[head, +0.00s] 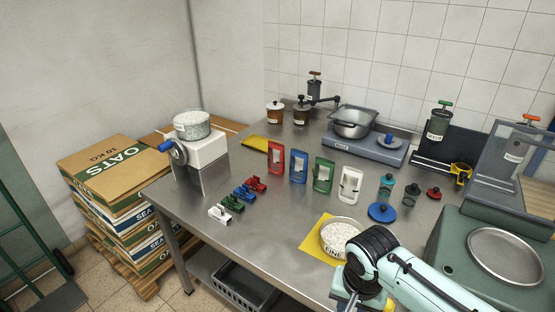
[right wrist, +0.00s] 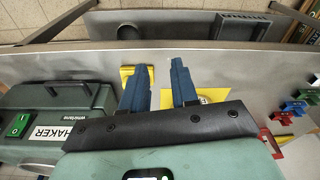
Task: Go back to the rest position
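My right arm comes in from the lower right of the head view, with its wrist over the table's front edge. My right gripper shows in the right wrist view (right wrist: 159,65), its two blue fingers apart and nothing held between them. It is above the steel table (head: 290,220), near a round dish labelled FINE (head: 338,240) full of pale bits. The dish stands on a yellow mat (head: 316,244); in the right wrist view a finger and the gripper body hide most of it. My left gripper is in neither view.
Right: a green shaker (right wrist: 62,112) with a round sieve (head: 506,256). Mid-table: red (head: 276,158), blue, green and white scoop-like holders, coloured clips (head: 232,203) and a blue lid (head: 382,212). Back: a scale (head: 364,150). Left: oats boxes (head: 105,168). Bare steel lies front left.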

